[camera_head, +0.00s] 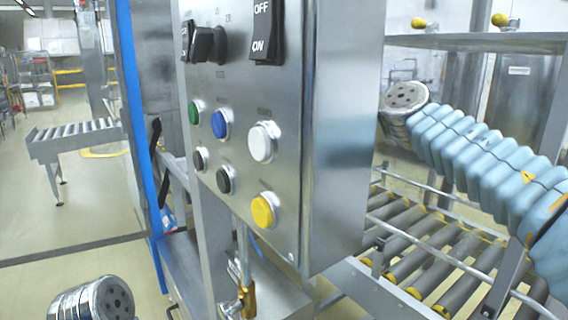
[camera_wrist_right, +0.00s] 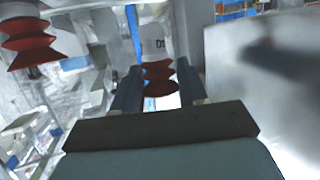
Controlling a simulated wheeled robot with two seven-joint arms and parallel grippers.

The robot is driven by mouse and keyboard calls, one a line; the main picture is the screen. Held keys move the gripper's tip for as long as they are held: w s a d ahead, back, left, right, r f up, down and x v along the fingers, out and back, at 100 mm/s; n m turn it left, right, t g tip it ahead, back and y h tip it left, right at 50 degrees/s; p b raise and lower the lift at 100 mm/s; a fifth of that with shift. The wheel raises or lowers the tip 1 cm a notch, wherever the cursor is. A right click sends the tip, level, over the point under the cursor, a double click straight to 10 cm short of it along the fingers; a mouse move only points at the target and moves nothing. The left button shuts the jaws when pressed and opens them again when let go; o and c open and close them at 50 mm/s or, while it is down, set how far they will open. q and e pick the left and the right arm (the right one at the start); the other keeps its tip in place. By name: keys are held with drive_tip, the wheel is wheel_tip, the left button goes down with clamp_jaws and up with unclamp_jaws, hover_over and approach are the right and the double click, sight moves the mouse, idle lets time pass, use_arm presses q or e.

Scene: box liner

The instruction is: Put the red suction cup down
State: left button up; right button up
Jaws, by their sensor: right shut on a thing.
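In the right wrist view, one red suction cup (camera_wrist_right: 159,78) with stacked ridges sits between the two dark fingers of my right gripper (camera_wrist_right: 158,88). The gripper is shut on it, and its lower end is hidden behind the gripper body. A second red suction cup (camera_wrist_right: 27,38) hangs from a pale fitting at the upper left of that view, apart from the gripper. No red suction cup shows in the head view. Neither gripper shows in the head view, and my left gripper is in neither view.
A steel control panel (camera_head: 335,150) with coloured buttons and switches stands close in the middle of the head view. A roller conveyor (camera_head: 425,262) lies behind it at the right. Another conveyor (camera_head: 75,138) stands farther left, with open floor (camera_head: 85,215) in front.

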drive_tip(key=shift+f+b, duration=0.45)
drive_tip(key=shift+f, duration=1.65)
drive_tip(key=shift+f, duration=0.15)
drive_tip(key=shift+f, duration=0.15)
drive_tip(key=o, duration=1.1)
drive_tip(key=shift+c, duration=0.2)
drive_tip(key=shift+r, duration=0.3)
drive_tip(key=v, duration=1.2)
drive_tip(key=shift+p, duration=0.45)
